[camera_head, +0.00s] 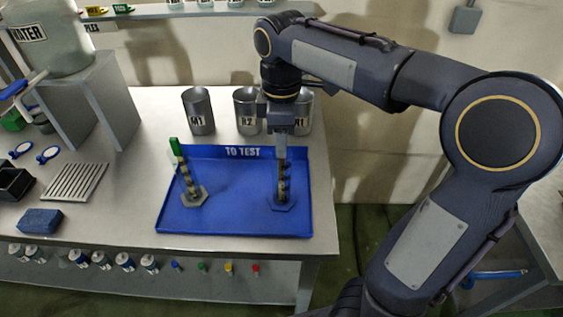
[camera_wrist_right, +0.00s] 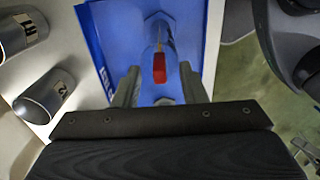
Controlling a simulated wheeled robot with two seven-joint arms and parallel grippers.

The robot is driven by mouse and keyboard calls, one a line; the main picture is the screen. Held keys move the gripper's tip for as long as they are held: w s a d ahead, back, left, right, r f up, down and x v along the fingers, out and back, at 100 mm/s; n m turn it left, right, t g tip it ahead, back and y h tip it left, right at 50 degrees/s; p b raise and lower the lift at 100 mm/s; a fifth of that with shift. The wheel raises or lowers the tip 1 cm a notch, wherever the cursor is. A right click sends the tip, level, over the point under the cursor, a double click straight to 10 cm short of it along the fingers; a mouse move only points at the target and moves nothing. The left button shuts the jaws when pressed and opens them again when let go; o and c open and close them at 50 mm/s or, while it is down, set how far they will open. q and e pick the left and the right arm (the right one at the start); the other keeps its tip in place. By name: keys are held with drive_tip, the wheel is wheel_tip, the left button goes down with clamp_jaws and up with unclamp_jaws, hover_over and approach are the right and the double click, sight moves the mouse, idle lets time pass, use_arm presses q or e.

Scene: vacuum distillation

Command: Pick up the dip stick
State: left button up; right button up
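A dip stick stands upright in a hexagonal base (camera_head: 283,206) on the right side of the blue "TO TEST" tray (camera_head: 235,222). Its red top (camera_wrist_right: 159,68) shows in the right wrist view. Another stick with a green top (camera_head: 174,146) leans in a similar base on the tray's left side. My right gripper (camera_head: 283,150) points down directly over the right-hand stick. In the right wrist view its two fingers (camera_wrist_right: 160,86) are apart, with the red top between them and a gap on each side. In the head view the gripper hides this top. My left gripper is not in view.
Several metal cups, including one at the left (camera_head: 198,111), stand behind the tray, close to my right gripper. A grey block (camera_head: 93,100) bears a water container (camera_head: 48,40). A ribbed rack (camera_head: 74,182) and blue sponge (camera_head: 40,219) lie left. The tray's middle is clear.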

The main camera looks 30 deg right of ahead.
clamp_jaws()
drive_tip(key=shift+r, duration=0.15)
wheel_tip(320, 180, up, 18)
drive_tip(key=p, duration=0.3)
idle(0.5)
